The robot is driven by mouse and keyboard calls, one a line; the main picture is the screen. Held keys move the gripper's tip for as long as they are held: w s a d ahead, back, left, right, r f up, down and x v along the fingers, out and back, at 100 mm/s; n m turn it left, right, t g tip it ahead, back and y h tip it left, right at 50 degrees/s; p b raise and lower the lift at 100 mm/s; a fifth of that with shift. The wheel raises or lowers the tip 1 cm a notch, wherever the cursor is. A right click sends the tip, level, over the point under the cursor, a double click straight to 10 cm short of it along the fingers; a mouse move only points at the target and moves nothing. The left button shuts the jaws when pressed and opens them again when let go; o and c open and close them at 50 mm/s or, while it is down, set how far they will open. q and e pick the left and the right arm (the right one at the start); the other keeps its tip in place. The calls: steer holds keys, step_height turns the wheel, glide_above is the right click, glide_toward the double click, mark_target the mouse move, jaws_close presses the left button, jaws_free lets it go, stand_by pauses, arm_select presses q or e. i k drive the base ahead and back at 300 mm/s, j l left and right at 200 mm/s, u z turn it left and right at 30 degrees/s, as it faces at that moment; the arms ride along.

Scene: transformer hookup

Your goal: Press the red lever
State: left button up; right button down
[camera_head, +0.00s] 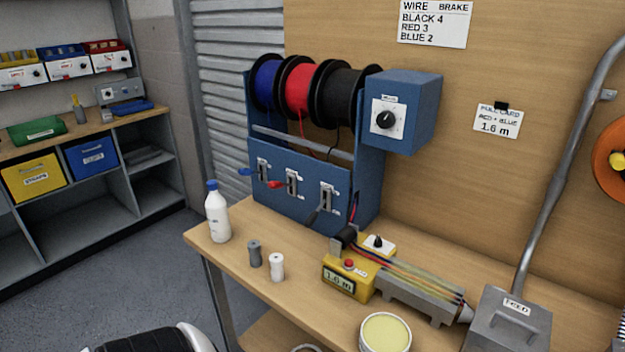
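The red lever (276,184) sticks out to the left from the middle slot plate on the front of the blue wire-spool rack (300,208). To its left, the blue lever (245,171) sticks out in a similar way. To its right, the black lever (313,217) hangs lower and points down. Blue, red (299,88) and black wire spools sit above the levers. Neither of my grippers is in the view, so nothing of mine is seen touching the red lever.
A white bottle with a blue cap (217,213) and grey and white small cylinders (255,253) stand on the bench before the rack. A yellow box reading 1.6 m (340,281) and a round tin (385,335) are to the right. Wall cards (435,22) hang behind.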

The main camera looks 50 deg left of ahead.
mark_target(272, 185)
steer(key=u, duration=1.45)
